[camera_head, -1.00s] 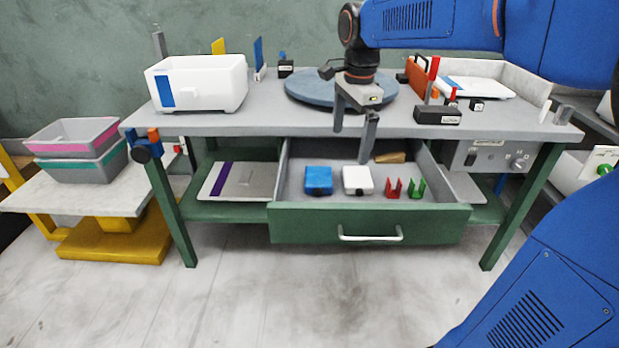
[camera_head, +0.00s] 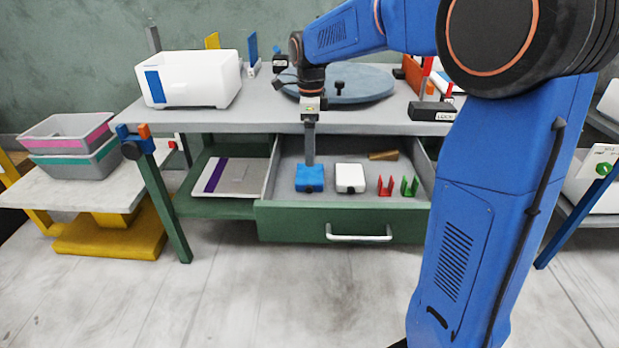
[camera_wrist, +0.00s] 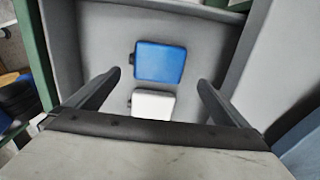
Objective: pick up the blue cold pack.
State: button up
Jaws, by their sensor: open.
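The blue cold pack (camera_head: 310,179) lies in the open drawer, at its left part. In the wrist view the blue cold pack (camera_wrist: 160,62) lies flat on the drawer floor, ahead of the fingertips and between their lines. My gripper (camera_head: 310,160) hangs pointing down above the pack in the head view. In the wrist view my gripper (camera_wrist: 160,80) has its two fingers wide apart with nothing between them. The gap in height between fingertips and pack is hard to tell.
A white pack (camera_head: 350,178) lies right of the blue one. Red (camera_head: 385,186) and green (camera_head: 409,187) clips and a tan block (camera_head: 384,155) are also in the drawer (camera_head: 290,222). The tabletop (camera_head: 270,118) overhangs the drawer's back. A white bin (camera_head: 190,80) stands on it.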

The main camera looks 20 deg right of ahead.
aim_at(310, 172)
notch_tip(310, 172, down, 10)
jog(key=shift+s+a+r, duration=0.1)
dwell(0.5)
jog(key=shift+c, duration=0.6)
jog(key=c, duration=1.1)
